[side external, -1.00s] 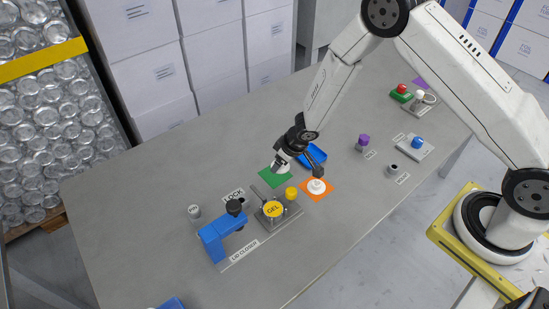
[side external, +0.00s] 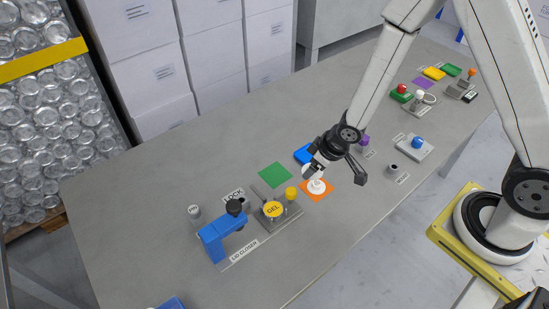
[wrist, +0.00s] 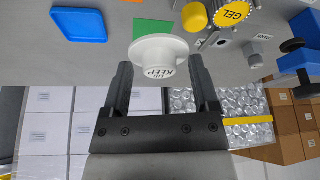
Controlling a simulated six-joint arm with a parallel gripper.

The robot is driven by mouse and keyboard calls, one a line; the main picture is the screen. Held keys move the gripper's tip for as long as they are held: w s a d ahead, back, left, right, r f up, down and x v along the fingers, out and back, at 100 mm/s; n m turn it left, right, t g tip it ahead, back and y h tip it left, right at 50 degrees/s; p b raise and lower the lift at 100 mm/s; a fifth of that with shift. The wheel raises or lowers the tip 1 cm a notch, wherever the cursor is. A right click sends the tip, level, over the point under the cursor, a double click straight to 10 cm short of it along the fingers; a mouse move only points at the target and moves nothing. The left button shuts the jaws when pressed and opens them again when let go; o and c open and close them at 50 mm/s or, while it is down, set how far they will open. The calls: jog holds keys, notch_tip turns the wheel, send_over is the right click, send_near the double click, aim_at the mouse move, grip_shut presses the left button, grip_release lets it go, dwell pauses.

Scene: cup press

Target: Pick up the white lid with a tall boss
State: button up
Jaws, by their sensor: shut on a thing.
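In the wrist view the lid shows a wide round flange and a boss between the fingers, with a label reading "KEEP". My gripper also shows in the wrist view (wrist: 163,85). The green mat (side external: 275,175) is bare.
The blue tray (side external: 302,155) lies just behind my gripper. A fixture with a yellow "GEL" cup (side external: 273,209) and a blue lid closer (side external: 221,238) stand to the left. A purple-topped item (side external: 364,141) is to the right.

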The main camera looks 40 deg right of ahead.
jog(key=shift+s+r, duration=0.15)
jog(key=shift+s, duration=0.2)
dwell(0.5)
jog(key=shift+w+a+f, duration=0.2)
jog(key=shift+w+a, duration=0.2)
jog(key=shift+a, duration=0.35)
send_over(270, 207)
jog(key=s, duration=0.1)
jog(key=shift+s+d+f, duration=0.1)
jog(key=shift+d+f, duration=0.05)
jog(key=shift+f, duration=0.4)
jog(key=shift+s+d+f, duration=0.1)
jog(key=shift+f, duration=0.4)
jog(key=shift+w+f, duration=0.1)
jog(key=shift+f, duration=0.1)
jog(key=shift+f, duration=2.5)
jog(key=shift+f, duration=0.2)
